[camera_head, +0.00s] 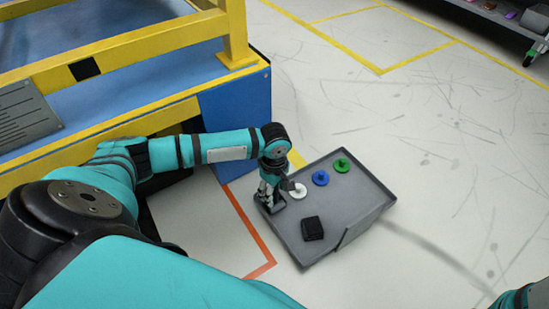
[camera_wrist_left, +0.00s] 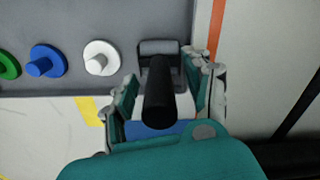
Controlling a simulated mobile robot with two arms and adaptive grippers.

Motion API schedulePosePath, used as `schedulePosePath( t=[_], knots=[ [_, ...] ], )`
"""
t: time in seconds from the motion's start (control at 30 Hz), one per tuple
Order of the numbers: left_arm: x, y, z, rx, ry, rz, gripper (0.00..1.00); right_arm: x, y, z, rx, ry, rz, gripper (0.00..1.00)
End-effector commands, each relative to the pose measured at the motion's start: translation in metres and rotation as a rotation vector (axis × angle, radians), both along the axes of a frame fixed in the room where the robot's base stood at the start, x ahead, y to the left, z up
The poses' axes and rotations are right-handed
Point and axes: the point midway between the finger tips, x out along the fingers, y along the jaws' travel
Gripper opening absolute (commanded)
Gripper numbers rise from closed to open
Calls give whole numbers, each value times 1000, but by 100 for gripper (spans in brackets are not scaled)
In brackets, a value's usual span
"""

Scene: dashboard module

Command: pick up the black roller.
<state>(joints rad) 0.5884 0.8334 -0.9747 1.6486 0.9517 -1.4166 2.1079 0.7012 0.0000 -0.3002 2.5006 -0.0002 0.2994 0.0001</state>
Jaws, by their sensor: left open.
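The black roller (camera_wrist_left: 158,98) shows in the left wrist view as a dark cylinder pointing toward the camera, between the two fingers of my left gripper (camera_wrist_left: 160,92). A grey block-like piece (camera_wrist_left: 158,47) is at its far end, by the tray edge. My left gripper (camera_head: 271,194) is open and points down at the left corner of the grey tray (camera_head: 352,212) in the head view. There the gripper largely hides the roller. Whether the fingers touch the roller I cannot tell. My right gripper is not in view.
The tray also holds a white knob (camera_head: 299,190), a blue knob (camera_head: 320,178), a green knob (camera_head: 342,165) and a black block (camera_head: 312,228). A yellow and blue frame (camera_head: 235,95) stands close on the left.

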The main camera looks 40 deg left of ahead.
Motion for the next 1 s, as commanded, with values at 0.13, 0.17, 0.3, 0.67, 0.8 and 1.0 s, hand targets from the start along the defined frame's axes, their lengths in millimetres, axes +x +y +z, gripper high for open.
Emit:
schedulePosePath(
  t=[0.13, 0.17, 0.3, 0.67, 0.8, 1.0],
  knots=[
    [0, 0, 1, 0, 0, 0, 46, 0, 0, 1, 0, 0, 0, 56],
    [0, 0, 1, 0, 0, 0, 42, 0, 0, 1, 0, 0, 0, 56],
    [0, 0, 1, 0, 0, 0, 24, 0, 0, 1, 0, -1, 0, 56],
    [0, 0, 1, 0, -1, 0, 0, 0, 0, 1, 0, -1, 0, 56],
    [0, 0, 2, 0, -1, 0, 0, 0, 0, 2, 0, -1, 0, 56],
    [0, 0, 14, 0, -1, 0, 0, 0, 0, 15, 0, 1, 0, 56]
  ],
)
